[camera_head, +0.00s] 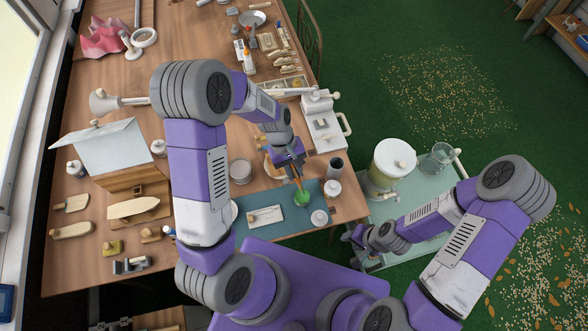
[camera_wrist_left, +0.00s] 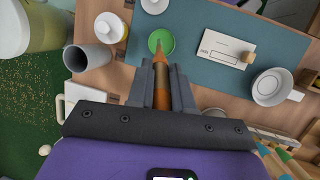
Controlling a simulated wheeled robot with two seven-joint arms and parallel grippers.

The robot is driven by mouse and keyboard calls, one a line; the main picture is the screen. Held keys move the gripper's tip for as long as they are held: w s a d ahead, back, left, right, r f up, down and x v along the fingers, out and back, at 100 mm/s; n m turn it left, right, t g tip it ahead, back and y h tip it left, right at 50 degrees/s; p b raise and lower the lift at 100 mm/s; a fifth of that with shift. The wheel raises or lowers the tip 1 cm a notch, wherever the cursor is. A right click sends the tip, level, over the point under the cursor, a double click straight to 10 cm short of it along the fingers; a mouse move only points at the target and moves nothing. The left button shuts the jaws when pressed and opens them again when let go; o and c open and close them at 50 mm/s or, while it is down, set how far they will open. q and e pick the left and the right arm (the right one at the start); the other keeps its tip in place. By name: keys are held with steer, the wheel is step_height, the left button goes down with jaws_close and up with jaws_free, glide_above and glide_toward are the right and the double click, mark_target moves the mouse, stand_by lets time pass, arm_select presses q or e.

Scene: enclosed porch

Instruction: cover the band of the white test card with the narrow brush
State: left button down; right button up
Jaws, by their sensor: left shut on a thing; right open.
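My left gripper (camera_head: 294,161) is shut on the narrow brush (camera_wrist_left: 162,86), which has an orange-brown handle. The brush points down, and its tip is at the small green dish (camera_head: 302,198), which also shows in the left wrist view (camera_wrist_left: 154,38). Whether the tip touches the dish's contents is unclear. The white test card (camera_head: 268,215) lies on the blue-green mat (camera_head: 285,229), left of the dish. It also shows in the left wrist view (camera_wrist_left: 220,43), with dark markings and a small wooden piece at one end. My right gripper (camera_head: 357,238) is open and empty, by the cart.
White lidded jars (camera_head: 319,218) and a grey cup (camera_head: 335,167) stand close right of the dish. A white mug (camera_wrist_left: 270,87) is near the card. The green cart (camera_head: 405,205) carries a large lidded container (camera_head: 391,163).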

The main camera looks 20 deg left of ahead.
arm_select(q)
steer(key=shift+r+p, duration=1.75)
steer(key=shift+r, duration=0.7)
steer(key=shift+f, duration=0.1)
